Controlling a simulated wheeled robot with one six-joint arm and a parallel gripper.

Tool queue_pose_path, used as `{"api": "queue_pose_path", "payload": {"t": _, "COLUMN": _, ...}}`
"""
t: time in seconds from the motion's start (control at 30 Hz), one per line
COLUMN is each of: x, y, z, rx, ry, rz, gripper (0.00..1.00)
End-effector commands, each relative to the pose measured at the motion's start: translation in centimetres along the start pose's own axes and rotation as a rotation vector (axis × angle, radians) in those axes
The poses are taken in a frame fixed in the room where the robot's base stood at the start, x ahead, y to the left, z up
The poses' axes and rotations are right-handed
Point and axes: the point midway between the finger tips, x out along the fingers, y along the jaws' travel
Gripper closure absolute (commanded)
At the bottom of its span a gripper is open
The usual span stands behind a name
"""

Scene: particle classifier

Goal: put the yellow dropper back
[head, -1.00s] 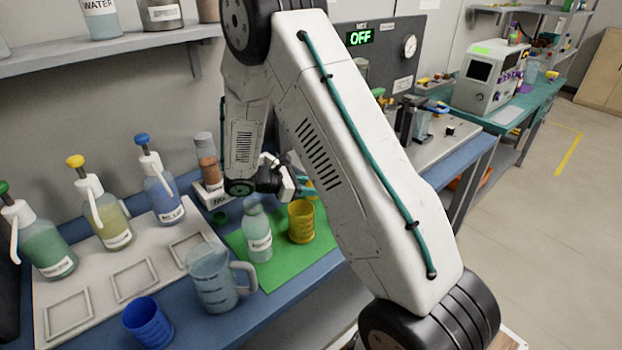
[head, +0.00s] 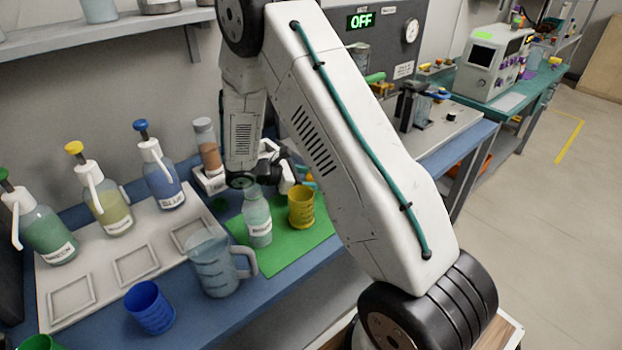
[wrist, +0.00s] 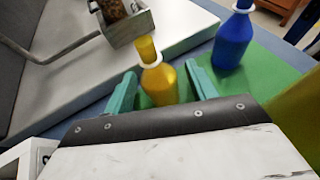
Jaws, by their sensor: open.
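The yellow dropper (wrist: 159,84), with a white collar and a yellow top, shows in the wrist view. My gripper (wrist: 161,72) is open, with one teal finger on each side of the dropper. I cannot tell whether either finger touches it. A blue dropper (wrist: 233,42) of like shape stands to the right in the wrist view.
Close to my gripper are a yellow cup (head: 301,209), a pale green bottle (head: 257,222) and a clear jug (head: 212,268). Left are pump bottles on a white tray (head: 103,270) and a blue cup (head: 150,307). A metal holder (wrist: 127,25) is near the dropper.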

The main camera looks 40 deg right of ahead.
Motion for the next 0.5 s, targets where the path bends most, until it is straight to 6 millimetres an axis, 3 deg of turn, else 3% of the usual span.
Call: {"api": "queue_pose_path", "payload": {"t": 0.5, "x": -7.1, "y": 0.3, "z": 0.1, "rx": 0.001, "ry": 0.001, "rz": 0.003, "gripper": 0.43}}
